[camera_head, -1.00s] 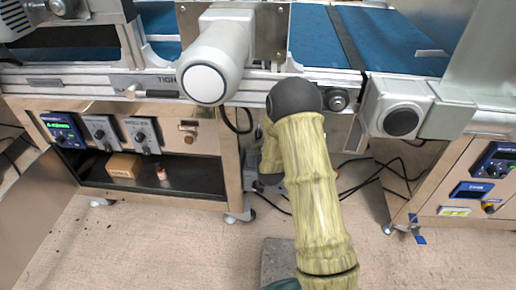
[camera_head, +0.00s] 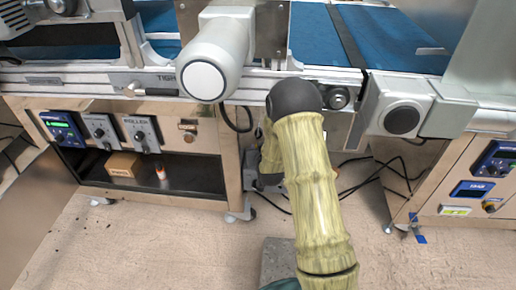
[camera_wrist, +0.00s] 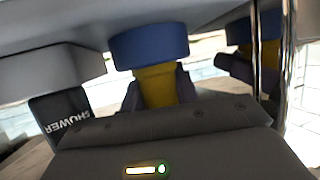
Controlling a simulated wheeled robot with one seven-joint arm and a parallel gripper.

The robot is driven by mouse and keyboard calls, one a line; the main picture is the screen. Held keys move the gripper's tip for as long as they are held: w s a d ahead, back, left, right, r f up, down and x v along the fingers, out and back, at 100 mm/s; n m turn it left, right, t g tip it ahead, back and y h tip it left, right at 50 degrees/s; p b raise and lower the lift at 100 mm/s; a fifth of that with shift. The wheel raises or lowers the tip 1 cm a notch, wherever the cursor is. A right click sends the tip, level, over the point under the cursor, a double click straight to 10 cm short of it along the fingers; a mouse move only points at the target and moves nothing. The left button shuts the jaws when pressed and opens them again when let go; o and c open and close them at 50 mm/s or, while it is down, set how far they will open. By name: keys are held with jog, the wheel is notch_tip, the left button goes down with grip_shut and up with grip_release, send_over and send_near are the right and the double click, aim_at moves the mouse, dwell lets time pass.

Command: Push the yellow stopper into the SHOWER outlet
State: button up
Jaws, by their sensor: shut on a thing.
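The yellow stopper (camera_wrist: 156,82) shows in the wrist view, upright between the dark fingers of my gripper (camera_wrist: 157,97), which is shut on it. A blue round fitting (camera_wrist: 148,46) sits directly above the stopper, and the stopper's upper end meets its underside. I cannot tell how far the stopper is inside it. A black tag reading SHOWER (camera_wrist: 65,122) hangs to the left of the stopper. In the head view my own arm hides the gripper, the stopper and the outlet.
A second blue fitting (camera_wrist: 236,63) with yellow below it is at the right of the wrist view, near shiny vertical rods (camera_wrist: 288,65). The conveyor (camera_head: 395,38) spans the top of the head view. A control cabinet (camera_head: 170,128) stands left, with loose cables (camera_head: 385,183) on the floor.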

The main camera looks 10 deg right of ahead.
jog(key=shift+f, duration=0.1)
jog(key=o, duration=1.1)
jog(key=shift+s, duration=0.15)
jog(key=p+v, duration=1)
jog(key=v, duration=0.7)
jog(key=shift+s, duration=0.15)
jog(key=shift+a, duration=0.1)
